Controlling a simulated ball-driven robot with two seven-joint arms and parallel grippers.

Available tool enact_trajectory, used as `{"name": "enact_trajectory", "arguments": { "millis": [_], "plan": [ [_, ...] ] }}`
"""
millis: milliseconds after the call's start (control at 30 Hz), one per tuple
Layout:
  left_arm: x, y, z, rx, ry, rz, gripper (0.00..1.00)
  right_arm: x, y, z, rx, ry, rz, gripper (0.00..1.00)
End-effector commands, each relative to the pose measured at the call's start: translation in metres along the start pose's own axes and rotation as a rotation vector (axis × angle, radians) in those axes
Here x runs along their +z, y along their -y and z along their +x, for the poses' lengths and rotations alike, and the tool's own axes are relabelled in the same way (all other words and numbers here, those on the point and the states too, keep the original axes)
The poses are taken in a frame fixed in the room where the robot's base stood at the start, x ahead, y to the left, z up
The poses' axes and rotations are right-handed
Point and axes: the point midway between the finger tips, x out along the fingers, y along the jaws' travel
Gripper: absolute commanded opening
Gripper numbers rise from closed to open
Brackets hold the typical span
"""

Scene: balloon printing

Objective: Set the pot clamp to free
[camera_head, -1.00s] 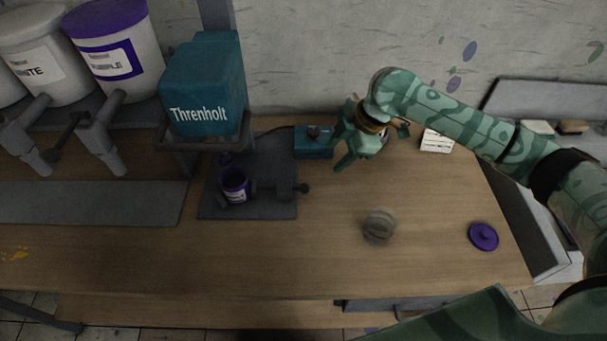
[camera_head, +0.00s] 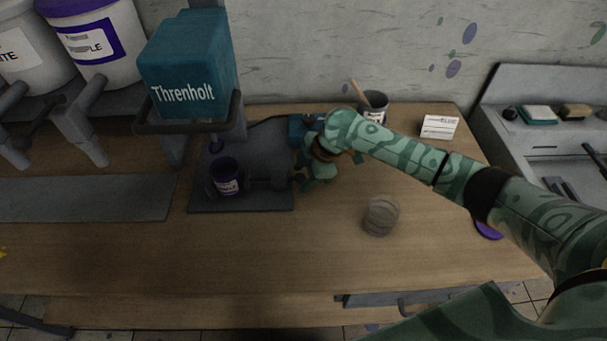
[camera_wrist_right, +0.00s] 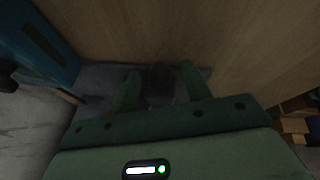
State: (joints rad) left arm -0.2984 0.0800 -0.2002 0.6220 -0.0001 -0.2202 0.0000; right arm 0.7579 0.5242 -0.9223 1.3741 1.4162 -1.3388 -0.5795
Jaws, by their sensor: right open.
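The clamp (camera_head: 268,176) sits on the dark base plate (camera_head: 240,203) of the Threnholt machine (camera_head: 190,65). Its dark knob (camera_head: 299,179) sticks out on the right. A small purple pot (camera_head: 226,177) stands at the clamp's left end. My right gripper (camera_head: 305,183) is at the knob, and its fingers partly hide it in the head view. In the right wrist view, the open fingers (camera_wrist_right: 158,88) stand either side of a dark round knob (camera_wrist_right: 160,77). I cannot tell whether they touch it. My left gripper is not in view.
A teal control box (camera_head: 300,128) is behind my right gripper. A clear glass jar (camera_head: 380,215) stands in front to the right. A pot with a brush (camera_head: 373,106) and a label card (camera_head: 439,127) are at the back. The table's front is clear.

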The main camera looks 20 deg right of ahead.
Motion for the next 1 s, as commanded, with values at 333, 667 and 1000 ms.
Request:
{"name": "enact_trajectory", "arguments": {
  "millis": [333,667,1000],
  "plan": [
    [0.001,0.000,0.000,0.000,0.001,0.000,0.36,0.000,0.000,-0.001,0.000,0.000,0.000,0.01],
    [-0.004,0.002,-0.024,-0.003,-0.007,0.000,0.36,0.030,0.006,-0.019,-0.002,0.004,0.005,0.00],
    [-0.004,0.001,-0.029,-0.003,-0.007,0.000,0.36,0.050,0.011,-0.023,-0.001,0.002,0.002,0.00]
  ]
}}
